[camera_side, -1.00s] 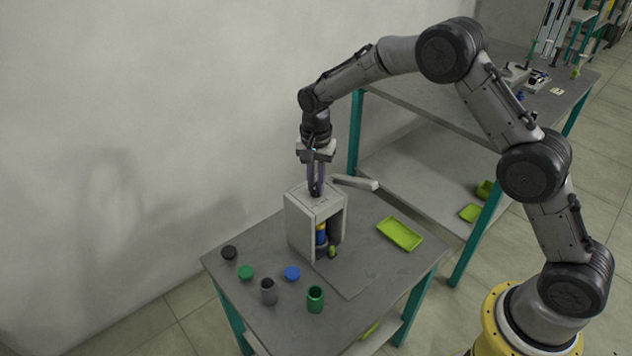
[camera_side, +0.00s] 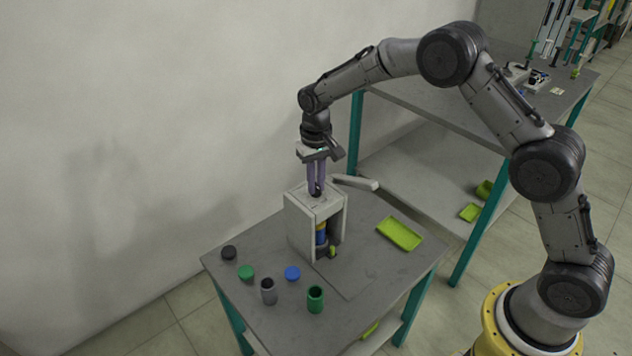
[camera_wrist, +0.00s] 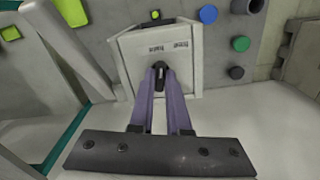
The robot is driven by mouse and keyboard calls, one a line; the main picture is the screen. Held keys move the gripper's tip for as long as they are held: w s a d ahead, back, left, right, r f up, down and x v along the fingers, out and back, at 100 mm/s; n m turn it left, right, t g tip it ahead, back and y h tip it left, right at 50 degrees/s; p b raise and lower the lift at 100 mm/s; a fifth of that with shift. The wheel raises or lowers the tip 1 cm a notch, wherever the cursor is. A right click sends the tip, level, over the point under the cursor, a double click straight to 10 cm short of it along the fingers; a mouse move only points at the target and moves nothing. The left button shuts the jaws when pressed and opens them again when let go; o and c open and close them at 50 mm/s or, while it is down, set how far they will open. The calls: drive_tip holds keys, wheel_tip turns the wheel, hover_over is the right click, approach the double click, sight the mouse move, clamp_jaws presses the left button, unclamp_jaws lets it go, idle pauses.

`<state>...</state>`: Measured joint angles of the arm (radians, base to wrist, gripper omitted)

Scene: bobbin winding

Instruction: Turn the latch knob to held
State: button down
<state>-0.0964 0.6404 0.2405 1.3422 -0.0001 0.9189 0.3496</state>
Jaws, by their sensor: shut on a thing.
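The latch knob (camera_wrist: 159,72) is a small black knob on top of the light grey winding housing (camera_side: 298,222). My gripper (camera_side: 317,190) points straight down over the housing, with its purple fingers shut on the knob. In the wrist view my gripper (camera_wrist: 160,85) has one finger on each side of the knob.
A green tray (camera_side: 399,234) lies right of the housing. A light grey bar (camera_side: 355,182) is behind it. Black, green and blue caps (camera_side: 292,273), a grey container (camera_side: 268,291) and a green cup (camera_side: 315,299) stand at the front left. The table's front right is clear.

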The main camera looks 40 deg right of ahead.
drive_tip(key=shift+r+n, duration=0.1)
drive_tip(key=shift+n, duration=1.2)
drive_tip(key=c, duration=0.9)
unclamp_jaws()
wheel_tip(320, 180, up, 14)
drive_tip(key=shift+f, duration=0.1)
